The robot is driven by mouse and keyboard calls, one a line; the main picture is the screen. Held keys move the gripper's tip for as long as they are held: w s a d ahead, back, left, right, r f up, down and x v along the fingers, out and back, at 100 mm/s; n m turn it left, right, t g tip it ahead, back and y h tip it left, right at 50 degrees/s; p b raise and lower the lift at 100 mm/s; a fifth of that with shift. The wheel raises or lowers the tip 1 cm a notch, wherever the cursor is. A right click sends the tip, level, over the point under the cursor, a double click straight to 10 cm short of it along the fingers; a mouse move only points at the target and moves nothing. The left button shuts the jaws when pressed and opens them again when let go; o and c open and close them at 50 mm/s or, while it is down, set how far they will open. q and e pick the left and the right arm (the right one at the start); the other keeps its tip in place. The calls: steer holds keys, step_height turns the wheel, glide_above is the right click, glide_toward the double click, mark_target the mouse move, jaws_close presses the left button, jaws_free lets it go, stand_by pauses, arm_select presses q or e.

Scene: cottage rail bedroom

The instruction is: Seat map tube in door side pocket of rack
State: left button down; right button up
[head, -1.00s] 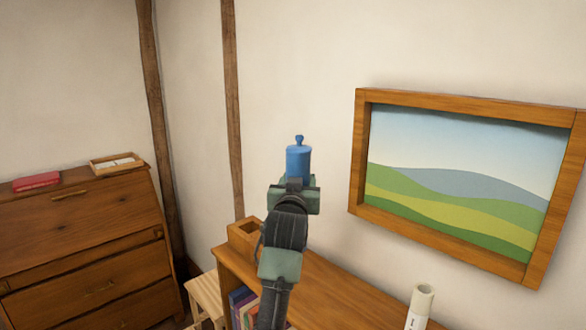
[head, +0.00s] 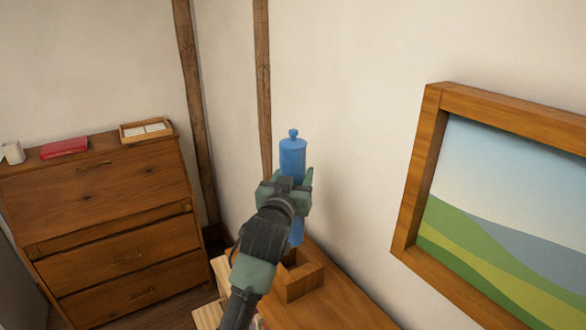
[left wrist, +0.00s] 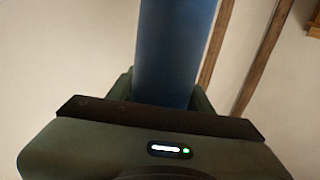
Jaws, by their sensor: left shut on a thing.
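The map tube (head: 293,158) is blue, with a knobbed cap at its top. My left gripper (head: 290,192) is shut on it and holds it upright. The tube's lower end shows below the gripper, just above or behind the wooden box-like pocket (head: 303,282) on the rack (head: 335,310). I cannot tell whether the tube's end is inside the pocket's opening. In the left wrist view the tube (left wrist: 175,50) fills the middle between the fingers. My right gripper is not in view.
A framed landscape picture (head: 408,220) hangs on the wall to the right. A wooden chest (head: 100,200) with a red book (head: 64,148), a small tray (head: 146,130) and a white cup (head: 13,152) stands to the left. A timber post (head: 262,90) runs up the wall behind the tube.

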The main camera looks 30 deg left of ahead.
arm_select(q)
steer(key=shift+s+r, duration=0.2)
steer(key=shift+s, duration=0.2)
steer(key=shift+w, duration=0.2)
steer(key=shift+f, duration=0.3)
steer(key=shift+f+b, duration=0.35)
steer(key=shift+f, duration=0.3)
step_height(320, 180, down, 4)
steer(key=b, duration=0.2)
steer(key=shift+b, duration=0.3)
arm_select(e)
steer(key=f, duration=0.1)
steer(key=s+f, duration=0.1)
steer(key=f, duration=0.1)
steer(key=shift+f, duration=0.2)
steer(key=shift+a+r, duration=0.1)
arm_select(q)
steer(key=shift+p, duration=0.7)
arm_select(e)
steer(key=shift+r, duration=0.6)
